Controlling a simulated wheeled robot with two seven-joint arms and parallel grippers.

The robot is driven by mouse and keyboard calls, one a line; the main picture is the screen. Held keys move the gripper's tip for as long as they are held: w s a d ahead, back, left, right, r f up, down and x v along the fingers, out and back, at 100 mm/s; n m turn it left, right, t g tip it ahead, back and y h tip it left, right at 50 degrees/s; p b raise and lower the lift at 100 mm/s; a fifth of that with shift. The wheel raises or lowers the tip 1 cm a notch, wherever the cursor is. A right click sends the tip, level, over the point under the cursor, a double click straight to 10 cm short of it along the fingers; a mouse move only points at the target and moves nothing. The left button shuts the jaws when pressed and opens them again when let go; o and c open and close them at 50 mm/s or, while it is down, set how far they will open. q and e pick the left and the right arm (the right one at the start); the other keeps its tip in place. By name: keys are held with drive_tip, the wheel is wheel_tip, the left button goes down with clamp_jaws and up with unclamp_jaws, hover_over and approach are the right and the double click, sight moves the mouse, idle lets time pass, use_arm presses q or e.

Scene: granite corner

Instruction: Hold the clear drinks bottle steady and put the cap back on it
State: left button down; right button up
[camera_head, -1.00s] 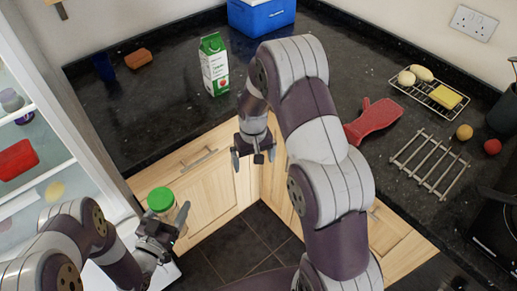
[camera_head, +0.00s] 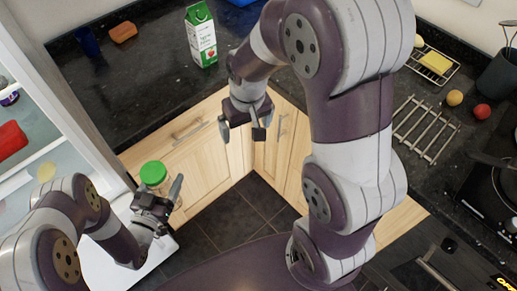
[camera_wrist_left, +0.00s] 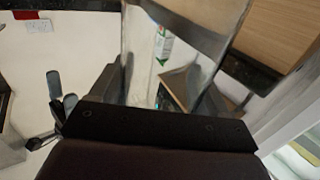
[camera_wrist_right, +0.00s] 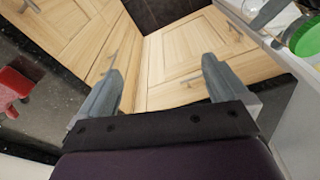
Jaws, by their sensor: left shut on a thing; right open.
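The clear drinks bottle (camera_head: 159,188) is at the lower left of the head view, upright or nearly so. A round green cap (camera_head: 153,172) shows at its top; I cannot tell whether it is fully seated. My left gripper (camera_head: 157,191) is shut on the bottle's body. In the left wrist view a clear shape, likely the bottle, fills the gap between the fingers.
A wire rack (camera_head: 428,130) and a pan (camera_head: 497,165) are at the right. Between the grippers are wooden cabinet fronts (camera_head: 190,150) and free space.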

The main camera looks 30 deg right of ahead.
drive_tip(key=s+f, duration=0.1)
drive_tip(key=s, duration=0.8)
drive_tip(key=shift+a+f, duration=0.3)
